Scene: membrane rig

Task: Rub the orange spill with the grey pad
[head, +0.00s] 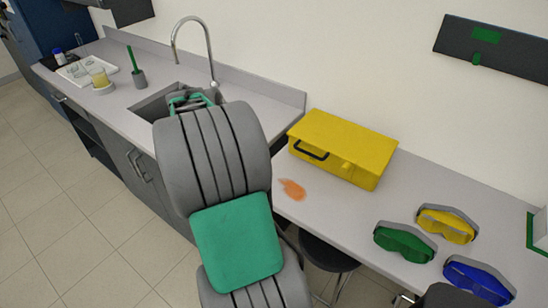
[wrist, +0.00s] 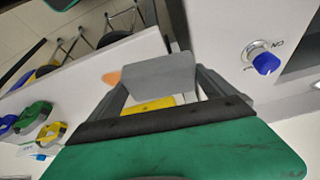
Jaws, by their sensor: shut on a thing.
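The orange spill (head: 292,189) is a small smear on the grey bench in front of the yellow case. In the wrist view the spill (wrist: 112,78) shows just left of the grey pad (wrist: 158,72), which may cover part of it from this angle. My gripper (wrist: 160,82) is shut on the grey pad, a flat light-grey block between its two dark fingers. The pad appears apart from the spill. In the head view my arm hides the pad and most of the gripper, which is near the sink.
The yellow case (head: 343,148) stands behind the spill. Green goggles (head: 405,242), yellow goggles (head: 447,225) and blue goggles (head: 479,281) lie to the right. A tap (head: 207,45) rises behind the sink. A stool (head: 328,254) stands below the bench.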

